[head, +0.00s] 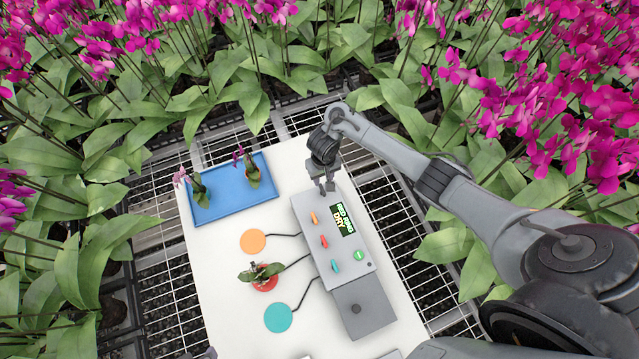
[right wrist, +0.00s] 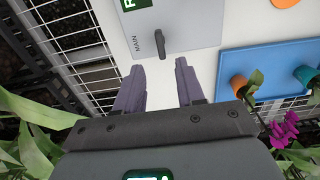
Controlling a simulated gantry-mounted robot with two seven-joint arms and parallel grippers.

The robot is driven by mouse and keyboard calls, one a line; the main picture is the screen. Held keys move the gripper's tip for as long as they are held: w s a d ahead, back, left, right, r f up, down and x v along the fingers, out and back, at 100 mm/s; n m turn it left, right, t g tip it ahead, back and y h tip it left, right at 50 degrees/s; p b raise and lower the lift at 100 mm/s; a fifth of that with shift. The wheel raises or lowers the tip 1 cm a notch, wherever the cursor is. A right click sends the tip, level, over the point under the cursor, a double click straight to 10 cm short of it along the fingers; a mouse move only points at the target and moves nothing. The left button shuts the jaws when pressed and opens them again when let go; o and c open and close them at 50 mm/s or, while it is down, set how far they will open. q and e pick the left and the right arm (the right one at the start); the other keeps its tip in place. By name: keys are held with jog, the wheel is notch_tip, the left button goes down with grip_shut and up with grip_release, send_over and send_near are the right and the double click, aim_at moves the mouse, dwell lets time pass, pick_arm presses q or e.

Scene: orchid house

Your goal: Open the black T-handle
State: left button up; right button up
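The dark T-handle (right wrist: 160,41) stands on the grey control panel (right wrist: 192,22) beside the printed word MAIN, near the panel's end, in the right wrist view. In the head view my right gripper (head: 326,188) is over the far end of the grey panel (head: 310,208) and hides the handle. In the right wrist view my right gripper (right wrist: 158,76) is open and empty. Its two fingers point toward the handle, which lies ahead of the gap and apart from both fingertips. My left gripper cannot be made out.
The panel has a screen (head: 344,220) reading RED RING DRY, small coloured levers and a green button (head: 358,255). A blue tray (head: 217,208) holds two potted orchids. Orange (head: 253,241) and teal (head: 278,318) discs and a potted plant (head: 262,273) stand left. Dense orchids surround the bench.

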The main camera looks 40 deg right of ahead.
aim_at(323, 189)
notch_tip(323, 189, down, 8)
jog(key=b, duration=0.2)
jog(key=shift+f+b, duration=0.2)
jog(key=shift+b, duration=0.1)
jog(key=shift+c, duration=0.4)
grip_shut()
